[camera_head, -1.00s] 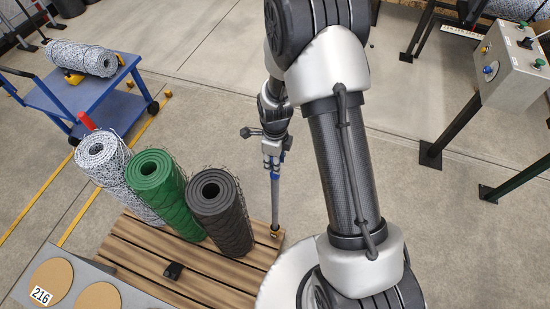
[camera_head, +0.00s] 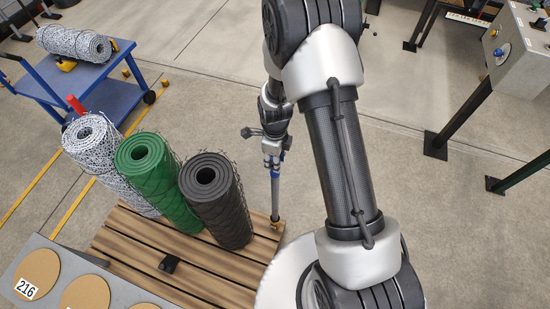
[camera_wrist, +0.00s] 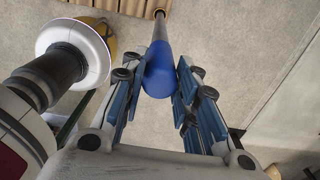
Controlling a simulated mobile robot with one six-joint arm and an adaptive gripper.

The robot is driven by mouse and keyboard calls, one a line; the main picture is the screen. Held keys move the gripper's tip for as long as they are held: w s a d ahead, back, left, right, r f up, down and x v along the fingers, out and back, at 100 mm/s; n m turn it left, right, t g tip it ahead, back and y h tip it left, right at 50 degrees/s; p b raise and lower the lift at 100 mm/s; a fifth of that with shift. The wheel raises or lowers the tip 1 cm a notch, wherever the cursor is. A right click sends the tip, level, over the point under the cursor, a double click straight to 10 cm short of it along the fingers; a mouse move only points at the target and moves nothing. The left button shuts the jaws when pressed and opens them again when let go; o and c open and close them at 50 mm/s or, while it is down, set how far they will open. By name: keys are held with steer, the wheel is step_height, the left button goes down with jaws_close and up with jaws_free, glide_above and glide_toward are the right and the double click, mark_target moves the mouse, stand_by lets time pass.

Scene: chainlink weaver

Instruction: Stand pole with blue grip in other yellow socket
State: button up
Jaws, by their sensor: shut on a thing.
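My gripper (camera_head: 273,158) is shut on the blue grip of a thin grey pole (camera_head: 275,195), which hangs nearly upright at the right edge of a wooden pallet (camera_head: 130,237). The wrist view shows the blue grip (camera_wrist: 159,78) between both fingers and the grey shaft (camera_wrist: 160,32) running away from me. The pole's lower end is by a small yellow socket (camera_head: 275,223) at the pallet's corner. I cannot tell whether the tip is inside it or just above. The socket also shows small in the wrist view (camera_wrist: 159,13).
White (camera_head: 95,150), green (camera_head: 150,175) and dark grey (camera_head: 215,195) mesh rolls stand on the pallet, left of the pole. A small black block (camera_head: 170,264) lies there. A blue cart (camera_head: 110,98) stands at upper left, a control box (camera_head: 520,50) at right. Floor behind the pole is clear.

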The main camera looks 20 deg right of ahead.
steer(key=shift+f, duration=0.15)
steer(key=o, duration=1)
step_height(320, 180, up, 12)
stand_by(0.4)
stand_by(0.3)
